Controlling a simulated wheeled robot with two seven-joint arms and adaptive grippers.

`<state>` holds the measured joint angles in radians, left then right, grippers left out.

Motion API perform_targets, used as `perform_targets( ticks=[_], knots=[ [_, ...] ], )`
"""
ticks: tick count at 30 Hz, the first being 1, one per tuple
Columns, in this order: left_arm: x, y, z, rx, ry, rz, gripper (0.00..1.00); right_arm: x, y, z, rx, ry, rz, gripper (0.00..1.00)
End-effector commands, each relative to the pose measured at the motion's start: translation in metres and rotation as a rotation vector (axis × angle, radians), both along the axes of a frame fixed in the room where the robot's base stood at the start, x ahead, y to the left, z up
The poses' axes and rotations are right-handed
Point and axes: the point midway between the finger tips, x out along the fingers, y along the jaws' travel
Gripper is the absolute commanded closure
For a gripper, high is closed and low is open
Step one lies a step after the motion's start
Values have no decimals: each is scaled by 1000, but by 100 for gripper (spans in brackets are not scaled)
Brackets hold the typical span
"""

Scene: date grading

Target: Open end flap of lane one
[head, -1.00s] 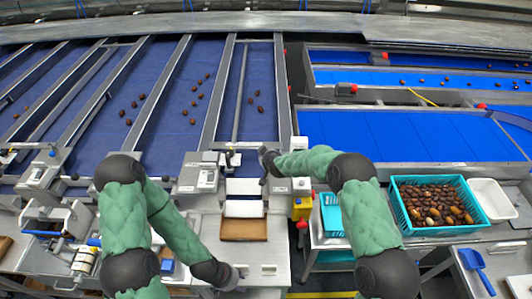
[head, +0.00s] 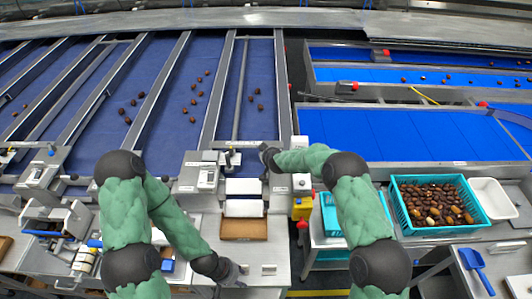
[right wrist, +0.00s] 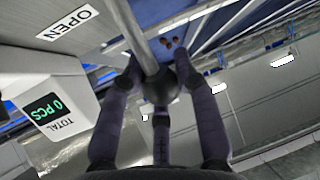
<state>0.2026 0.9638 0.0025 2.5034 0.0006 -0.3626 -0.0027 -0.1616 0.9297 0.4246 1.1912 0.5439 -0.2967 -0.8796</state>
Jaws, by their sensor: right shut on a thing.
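My right gripper (head: 267,154) is at the near right corner of the rightmost dark blue lane (head: 262,125). In the right wrist view its fingers (right wrist: 160,95) are closed around a black ball knob (right wrist: 158,86) on the end of a metal rod (right wrist: 140,40). A label reading OPEN (right wrist: 68,23) is beside the rod. White chute panels (head: 244,187) lie below that lane's end. I cannot make out the flap itself or its position. My left gripper (head: 232,272) hangs low over the front of the steel bench, and its fingers are unclear.
A brown tray (head: 244,238) stands below the chute. Dates (head: 259,107) lie on the lane. A counter display (right wrist: 57,115) reads 0 PCS. A yellow post (head: 302,208), a teal crate of dates (head: 400,205) and a white tub (head: 493,199) stand to the right.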

Motion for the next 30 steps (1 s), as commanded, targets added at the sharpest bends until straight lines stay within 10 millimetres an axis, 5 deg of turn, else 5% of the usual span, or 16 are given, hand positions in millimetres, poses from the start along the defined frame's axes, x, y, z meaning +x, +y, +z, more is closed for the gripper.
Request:
perform_targets(
  ticks=[2,3,6,19,30],
  knots=[
    [0,0,0,0,0,0,60,1,-1,0,-1,-1,-3,100],
    [0,0,0,0,0,0,60,1,-1,0,0,-1,-2,63],
    [0,0,0,0,0,0,60,0,-1,0,0,0,-2,44],
    [0,0,0,0,0,0,60,-4,-1,3,0,0,0,44],
    [0,0,0,0,0,0,60,-39,-11,33,-1,0,0,44]
  ],
)
